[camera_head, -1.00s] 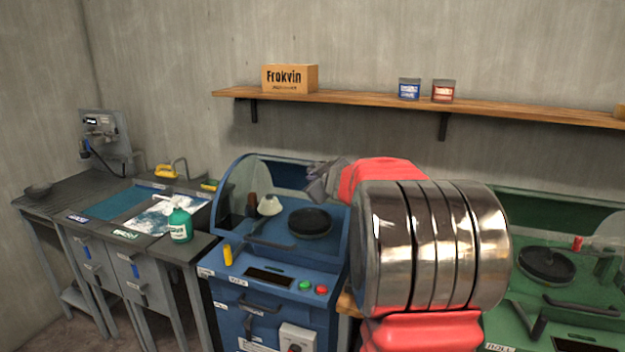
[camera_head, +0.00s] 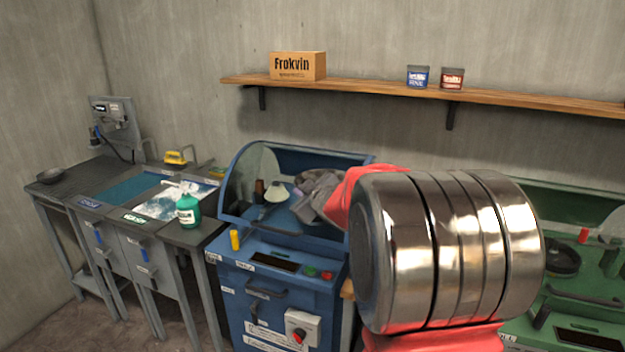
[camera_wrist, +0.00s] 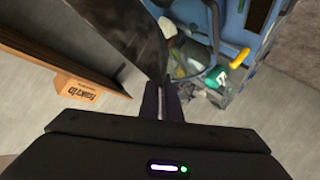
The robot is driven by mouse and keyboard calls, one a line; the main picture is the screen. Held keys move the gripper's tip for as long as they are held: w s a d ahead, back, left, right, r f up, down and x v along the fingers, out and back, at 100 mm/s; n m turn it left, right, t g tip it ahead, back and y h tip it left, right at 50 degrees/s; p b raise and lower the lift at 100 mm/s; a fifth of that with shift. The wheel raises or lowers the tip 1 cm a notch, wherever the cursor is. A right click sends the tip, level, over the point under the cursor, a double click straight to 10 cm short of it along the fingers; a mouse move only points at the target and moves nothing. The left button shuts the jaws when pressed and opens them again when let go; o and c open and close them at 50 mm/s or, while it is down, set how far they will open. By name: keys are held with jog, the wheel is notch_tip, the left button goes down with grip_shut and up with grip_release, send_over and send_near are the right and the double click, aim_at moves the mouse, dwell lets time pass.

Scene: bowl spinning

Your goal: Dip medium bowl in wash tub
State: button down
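The wash tub (camera_head: 160,206), filled with white suds, is set in the grey bench at left in the head view.
The blue machine (camera_head: 270,265) with a clear hood stands between the tub and my arm. A green bottle (camera_head: 188,211) stands at the tub's front right. A shelf (camera_head: 390,99) runs along the wall. A green machine (camera_head: 590,280) is at right.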

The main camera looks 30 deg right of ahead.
jog(key=s+a+f+y, duration=0.1)
jog(key=s+a+f, duration=0.1)
jog(key=a+f, duration=0.3)
jog(key=s+a+f+n+y, duration=0.1)
jog(key=a+f, duration=0.4)
jog(key=a, duration=0.8)
jog(key=s+a+f+n, duration=0.1)
jog(key=s+a+f, duration=0.2)
jog(key=a+f, duration=0.3)
jog(key=a, duration=0.2)
jog(key=shift+a+y, duration=0.4)
